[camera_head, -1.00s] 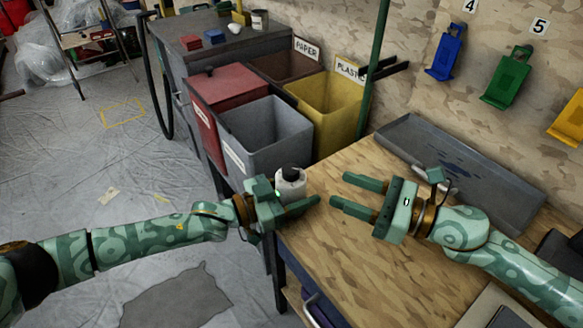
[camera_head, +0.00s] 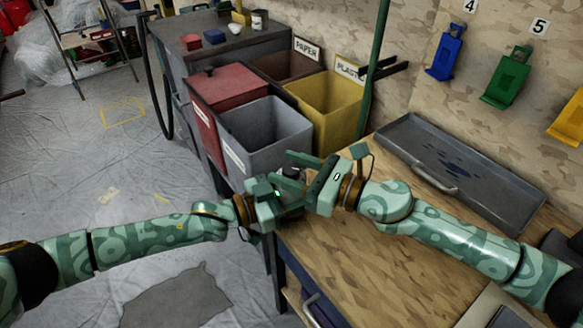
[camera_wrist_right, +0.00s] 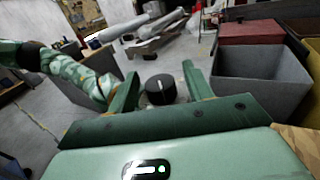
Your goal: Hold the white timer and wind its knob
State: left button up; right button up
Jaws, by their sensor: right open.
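The white timer is almost wholly hidden behind my grippers in the head view. Its black knob (camera_head: 291,172) shows there between my right fingers, and the knob (camera_wrist_right: 159,88) shows clearly in the right wrist view. My left gripper (camera_head: 291,203) is at the timer's body, with one finger across its near side; its fingertips are mostly covered. My right gripper (camera_head: 284,168) is open, with one finger on each side of the knob. In the right wrist view its fingers (camera_wrist_right: 159,78) stand apart from the knob, with gaps on both sides.
The wooden worktable (camera_head: 340,250) is bare in front of the grippers. A grey metal tray (camera_head: 490,195) lies at its back right. Grey (camera_head: 262,150), red (camera_head: 228,88) and yellow (camera_head: 335,110) bins stand beyond the table's left end.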

jog(key=c, duration=1)
jog(key=shift+o, duration=0.2)
jog(key=shift+m+t+h, duration=0.5)
jog(key=shift+m+t, duration=0.2)
jog(key=shift+t, duration=0.3)
jog(key=o, duration=1)
jog(key=shift+c, duration=0.2)
